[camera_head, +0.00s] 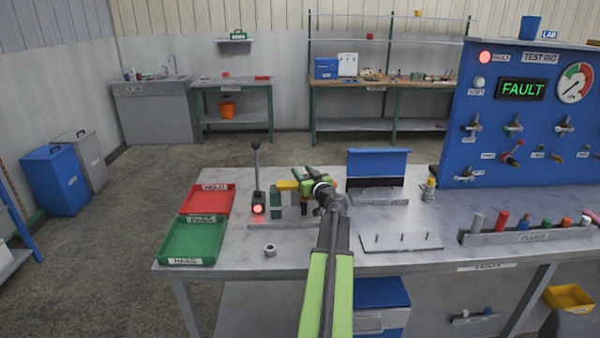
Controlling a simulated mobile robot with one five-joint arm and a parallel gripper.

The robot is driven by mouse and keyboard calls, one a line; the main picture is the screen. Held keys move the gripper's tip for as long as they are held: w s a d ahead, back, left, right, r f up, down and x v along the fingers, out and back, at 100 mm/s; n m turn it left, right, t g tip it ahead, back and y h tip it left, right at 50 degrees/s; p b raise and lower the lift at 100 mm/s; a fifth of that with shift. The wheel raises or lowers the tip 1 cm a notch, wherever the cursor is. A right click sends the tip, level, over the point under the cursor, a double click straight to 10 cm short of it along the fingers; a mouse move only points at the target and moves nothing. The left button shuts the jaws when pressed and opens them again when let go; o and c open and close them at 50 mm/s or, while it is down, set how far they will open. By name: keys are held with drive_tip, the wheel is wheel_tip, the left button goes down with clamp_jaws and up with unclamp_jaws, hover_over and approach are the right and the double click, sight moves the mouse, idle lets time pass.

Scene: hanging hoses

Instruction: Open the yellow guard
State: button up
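The yellow guard (286,185) shows as a small yellow piece on a bench fixture with green posts, near the middle of the table. My arm reaches up from the bottom centre, and my gripper (307,180) is right at the guard's right side in the picture. I cannot tell whether they touch. The fingertips are too small and partly covered by my wrist, so I cannot tell whether they are open or shut. Part of the fixture behind my arm is hidden.
A lever (256,165) with a lit red lamp stands just left of the guard. A red tray (208,187) and a green tray (190,250) lie farther left. A blue open-lidded box (378,163) is to the right. A blue test rig (470,105) reads FAULT.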

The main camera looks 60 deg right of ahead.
drive_tip(key=shift+w+a, duration=0.1)
clamp_jaws()
drive_tip(key=shift+r, duration=0.1)
idle(1.0)
